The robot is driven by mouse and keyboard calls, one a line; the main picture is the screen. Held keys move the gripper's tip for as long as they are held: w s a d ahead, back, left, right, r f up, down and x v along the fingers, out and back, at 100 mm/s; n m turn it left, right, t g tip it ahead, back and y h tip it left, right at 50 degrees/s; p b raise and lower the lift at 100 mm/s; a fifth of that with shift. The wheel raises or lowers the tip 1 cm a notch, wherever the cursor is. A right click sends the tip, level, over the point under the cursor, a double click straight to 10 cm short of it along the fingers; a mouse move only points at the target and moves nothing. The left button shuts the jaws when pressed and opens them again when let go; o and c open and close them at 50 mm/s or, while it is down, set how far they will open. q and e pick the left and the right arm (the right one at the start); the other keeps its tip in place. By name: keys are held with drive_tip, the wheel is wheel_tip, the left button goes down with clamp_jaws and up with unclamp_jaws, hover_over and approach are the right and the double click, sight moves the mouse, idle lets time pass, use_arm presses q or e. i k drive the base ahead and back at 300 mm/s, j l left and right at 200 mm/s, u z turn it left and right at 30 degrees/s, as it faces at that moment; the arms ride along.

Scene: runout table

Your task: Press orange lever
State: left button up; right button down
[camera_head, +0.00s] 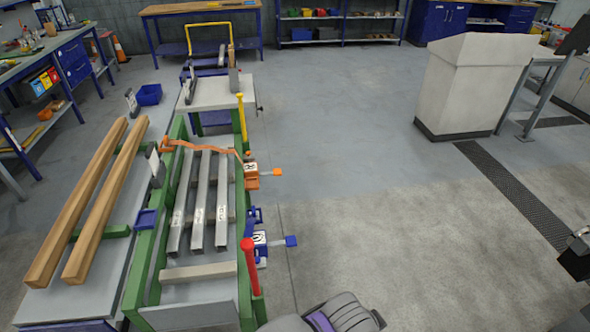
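The orange lever (265,172) is a short arm with a bright orange tip. It sticks out to the right from an orange block with a white marked label on the right side of the green-framed runout table (175,272). An orange bar (205,146) runs from this area across the table over grey metal bars. My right gripper (577,256) shows only as a dark part at the right edge, far from the lever; its fingers cannot be made out. My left gripper is not in view.
A blue lever (278,242) on a similar block sits nearer than the orange one. A red post (249,265) and a yellow post (242,117) stand along the table's right side. Wooden beams (83,205) lie at left. The floor right of the table is clear up to a white cabinet (468,85).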

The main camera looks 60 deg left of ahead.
sight(277, 172)
drive_tip(key=i+u, duration=0.4)
drive_tip(key=i+l+u, duration=0.15)
drive_tip(key=i+u, duration=0.25)
drive_tip(key=i+l+u, duration=0.2)
drive_tip(key=u, duration=0.15)
drive_tip(key=i+j+u, duration=0.15)
drive_tip(key=i+u, duration=0.55)
drive_tip(key=u, duration=0.2)
drive_tip(key=i+l+u, duration=0.1)
drive_tip(key=i+u, duration=0.65)
drive_tip(key=u, duration=0.2)
drive_tip(key=i+l+u, duration=0.15)
drive_tip(key=u, duration=0.3)
drive_tip(key=i+l+u, duration=0.25)
drive_tip(key=u, duration=0.2)
drive_tip(key=i+l+u, duration=0.55)
drive_tip(key=u, duration=0.2)
